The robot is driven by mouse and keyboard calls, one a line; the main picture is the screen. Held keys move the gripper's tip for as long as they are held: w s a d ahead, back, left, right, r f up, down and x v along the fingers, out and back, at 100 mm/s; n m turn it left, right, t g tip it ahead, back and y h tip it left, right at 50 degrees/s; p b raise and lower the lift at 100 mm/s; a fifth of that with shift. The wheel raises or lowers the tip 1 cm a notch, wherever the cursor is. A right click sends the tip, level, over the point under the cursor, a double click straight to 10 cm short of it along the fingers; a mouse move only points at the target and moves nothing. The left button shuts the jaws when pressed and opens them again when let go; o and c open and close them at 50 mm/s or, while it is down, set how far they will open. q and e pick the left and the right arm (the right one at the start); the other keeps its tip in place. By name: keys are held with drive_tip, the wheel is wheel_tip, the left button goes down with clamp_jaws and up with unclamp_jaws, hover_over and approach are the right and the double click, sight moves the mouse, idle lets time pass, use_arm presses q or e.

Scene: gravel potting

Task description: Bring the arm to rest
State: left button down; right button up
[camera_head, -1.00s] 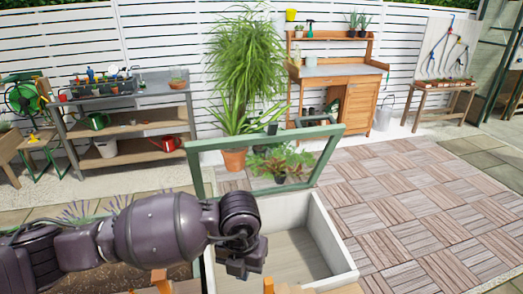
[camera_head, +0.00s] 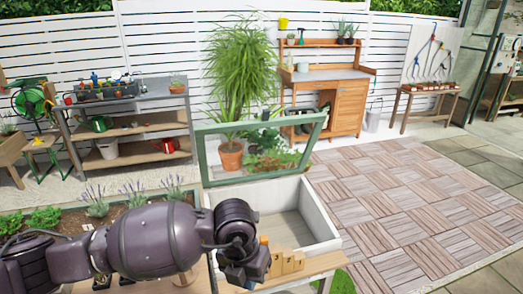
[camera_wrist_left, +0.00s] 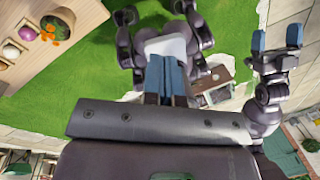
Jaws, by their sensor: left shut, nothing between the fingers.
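My left arm reaches in from the left in the head view, with its dark gripper (camera_head: 248,276) pointing down at the lower middle, over the front wooden bench. In the left wrist view, the left gripper's blue fingers (camera_wrist_left: 172,82) are together, with nothing between them. My right gripper (camera_wrist_left: 277,40) shows at the upper right of the left wrist view. Its two blue fingertips stand apart with empty space between them. The right gripper is outside the head view.
Small wooden blocks (camera_head: 287,262) stand on the bench (camera_head: 318,264) beside my left gripper. Behind is a pale open box (camera_head: 322,222) with a raised green-framed lid (camera_head: 203,158). A planter with lavender (camera_head: 97,200) lies behind my arm. Tiled paving (camera_head: 410,205) at right is clear.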

use_arm(q)
drive_tip(key=s+d+r+m+g+h, duration=0.2)
drive_tip(key=d+r+h, duration=0.4)
drive_tip(key=d+h, duration=0.15)
drive_tip(key=w+d+r+n+t+h, duration=0.2)
drive_tip(key=r+n+h, duration=0.1)
drive_tip(key=r+h, duration=0.35)
drive_tip(key=w+d+r+n+t+h, duration=0.1)
drive_tip(key=r+n+h, duration=0.2)
drive_tip(key=r+h, duration=0.35)
drive_tip(key=w+a+f+n+t+y, duration=0.3)
drive_tip(key=w+a+n+t+y, duration=0.2)
drive_tip(key=a+n+t, duration=0.4)
drive_tip(key=w+a+f+n+t+y, duration=0.2)
drive_tip(key=w+a+n+t+y, duration=0.3)
drive_tip(key=n+t, duration=0.5)
drive_tip(key=s+a+f+n+g+y, duration=0.2)
drive_tip(key=a+f+n+g+y, duration=0.1)
drive_tip(key=a+f+n+y, duration=0.55)
drive_tip(key=s+a+f+n+g+y, duration=0.2)
drive_tip(key=s+a+f+n, duration=0.2)
drive_tip(key=s+f, duration=0.7)
drive_tip(key=s+a+f+n+g+y, duration=0.1)
drive_tip(key=s+a+f+n+g, duration=0.2)
drive_tip(key=s+a+f, duration=0.6)
wheel_tip(320, 180, down, 3)
drive_tip(key=shift+s+f+n+y, duration=0.1)
drive_tip(key=shift+s+n+y, duration=0.35)
drive_tip(key=shift+s, duration=0.4)
